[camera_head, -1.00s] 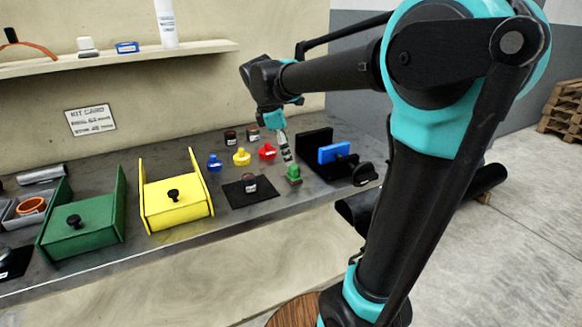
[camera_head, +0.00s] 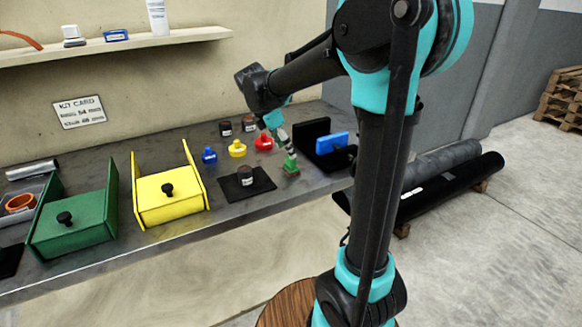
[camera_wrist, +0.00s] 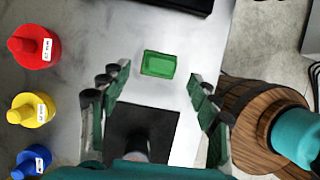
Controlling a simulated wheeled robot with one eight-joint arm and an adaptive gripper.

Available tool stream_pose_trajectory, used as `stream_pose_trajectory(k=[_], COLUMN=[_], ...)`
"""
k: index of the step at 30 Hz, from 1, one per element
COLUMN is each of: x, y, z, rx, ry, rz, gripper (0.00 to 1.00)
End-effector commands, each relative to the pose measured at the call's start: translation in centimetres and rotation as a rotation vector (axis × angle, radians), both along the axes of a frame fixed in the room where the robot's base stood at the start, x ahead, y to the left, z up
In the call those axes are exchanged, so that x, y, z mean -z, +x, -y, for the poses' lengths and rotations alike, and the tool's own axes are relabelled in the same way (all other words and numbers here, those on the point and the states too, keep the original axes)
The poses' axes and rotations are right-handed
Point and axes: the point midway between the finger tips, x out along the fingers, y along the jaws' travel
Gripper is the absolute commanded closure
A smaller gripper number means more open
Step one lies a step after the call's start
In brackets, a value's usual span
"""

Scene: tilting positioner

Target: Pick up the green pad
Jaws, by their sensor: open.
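The green pad (camera_head: 291,166) stands on the grey bench near its front edge, to the right of a black mat. In the wrist view the green pad (camera_wrist: 158,64) is a small bright green block lying between the lines of my two fingers. My gripper (camera_wrist: 158,80) is open, with one finger on each side of the pad and gaps on both sides. In the head view my gripper (camera_head: 287,148) points down right above the pad; whether it touches is too small to tell.
Red (camera_head: 263,142), yellow (camera_head: 237,148) and blue (camera_head: 209,155) knobbed pieces stand left of the pad. A black mat (camera_head: 262,183) bears a dark jar (camera_head: 245,176). A black bracket with a blue block (camera_head: 331,142) stands to the right. Yellow (camera_head: 170,208) and green (camera_head: 72,240) boxes are farther left.

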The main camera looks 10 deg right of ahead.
Motion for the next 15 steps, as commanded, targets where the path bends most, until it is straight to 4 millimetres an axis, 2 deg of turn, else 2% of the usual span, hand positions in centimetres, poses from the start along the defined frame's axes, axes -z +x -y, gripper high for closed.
stream_pose_trajectory(k=[5, 15], x=[0.9, 4.9], y=[0.1, 0.5], z=[0.4, 2.0], rx=[0.000, 0.001], ry=[0.000, 0.000], rz=[0.000, -0.001], gripper=[0.38, 0.38])
